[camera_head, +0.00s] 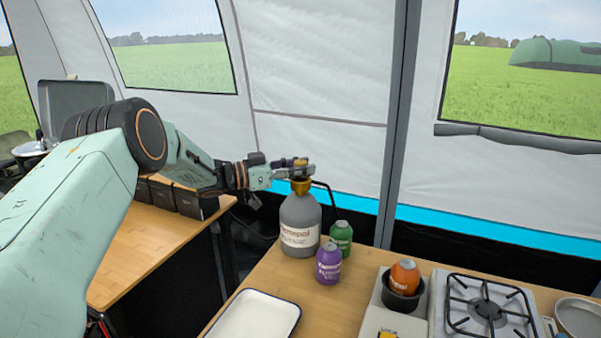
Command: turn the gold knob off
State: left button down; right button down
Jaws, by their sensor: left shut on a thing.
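The gold knob (301,186) sits on top of a grey gas cylinder (300,222) with a white label. The cylinder stands upright at the far left corner of the wooden counter. My left gripper (300,171) comes in from the left and is shut on the knob's top, which its fingers partly hide. A black hose (329,192) leads from the cylinder's top to the right. My right gripper is not in view.
A green canister (341,236) and a purple canister (328,263) stand close beside the cylinder. An orange canister (404,277) sits in a dark cup near the stove (487,308). A white tray (256,316) lies at the counter's front.

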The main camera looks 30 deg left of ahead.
pick_arm(q)
jog(key=shift+w+a+r+m+g+h+b, duration=0.1)
jog(key=shift+r+m+g+h+b, duration=0.15)
jog(key=shift+m+g+h+b, duration=0.6)
jog(key=shift+r+g+h+b, duration=0.1)
jog(key=shift+g+h+b, duration=0.15)
jog(key=shift+h+b, duration=0.1)
jog(key=shift+r+m, duration=0.1)
jog(key=shift+m, duration=0.15)
jog(key=c, duration=1.3)
grip_release()
jog(key=o, duration=0.3)
jog(key=shift+o, duration=0.2)
jog(key=shift+f, duration=0.2)
jog(key=shift+f, duration=0.1)
jog(key=v, duration=1.2)
